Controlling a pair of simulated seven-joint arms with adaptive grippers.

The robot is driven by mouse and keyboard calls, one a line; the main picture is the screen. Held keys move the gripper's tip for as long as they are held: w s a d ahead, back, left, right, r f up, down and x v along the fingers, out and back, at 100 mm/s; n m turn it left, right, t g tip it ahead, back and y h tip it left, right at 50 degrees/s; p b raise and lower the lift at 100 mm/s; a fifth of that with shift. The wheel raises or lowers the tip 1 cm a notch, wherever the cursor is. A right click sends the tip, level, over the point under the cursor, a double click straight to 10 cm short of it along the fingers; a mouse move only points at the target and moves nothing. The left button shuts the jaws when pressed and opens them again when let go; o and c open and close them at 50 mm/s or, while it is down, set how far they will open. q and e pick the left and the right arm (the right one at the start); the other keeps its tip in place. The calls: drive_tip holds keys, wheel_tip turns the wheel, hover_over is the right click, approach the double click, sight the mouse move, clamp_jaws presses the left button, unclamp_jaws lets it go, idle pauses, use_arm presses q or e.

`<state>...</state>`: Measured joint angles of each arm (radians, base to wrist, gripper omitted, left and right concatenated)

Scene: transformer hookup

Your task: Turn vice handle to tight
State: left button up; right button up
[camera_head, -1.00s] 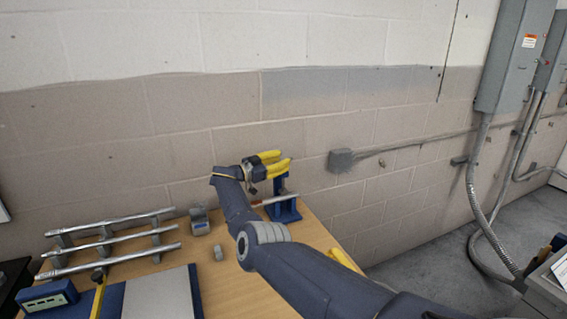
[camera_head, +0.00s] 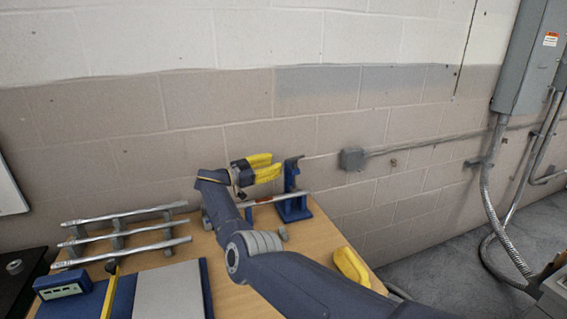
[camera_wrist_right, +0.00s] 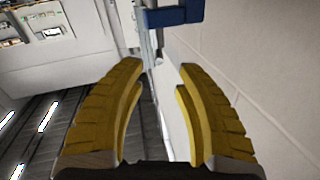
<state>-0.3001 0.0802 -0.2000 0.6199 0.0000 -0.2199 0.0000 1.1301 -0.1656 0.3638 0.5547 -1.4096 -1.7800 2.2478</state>
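A blue upright stand with a foot (camera_head: 295,207), which looks like the vice, is at the table's back right corner. A silver rod (camera_head: 262,200) runs left from it; I cannot tell whether this is the handle. In the right wrist view the fingers (camera_wrist_right: 161,68) are spread with nothing held. A blue part (camera_wrist_right: 178,14) and a metal bar (camera_wrist_right: 150,40) show beyond the tips. My left gripper is not in view.
Several silver rods (camera_head: 125,232) lie on a rack at the left. A blue box with a display (camera_head: 62,290) is at front left. A yellow object (camera_head: 351,266) lies at the table's right edge. A block wall (camera_head: 120,120) stands behind the table.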

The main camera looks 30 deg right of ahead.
drive_tip(key=shift+a, duration=1.55)
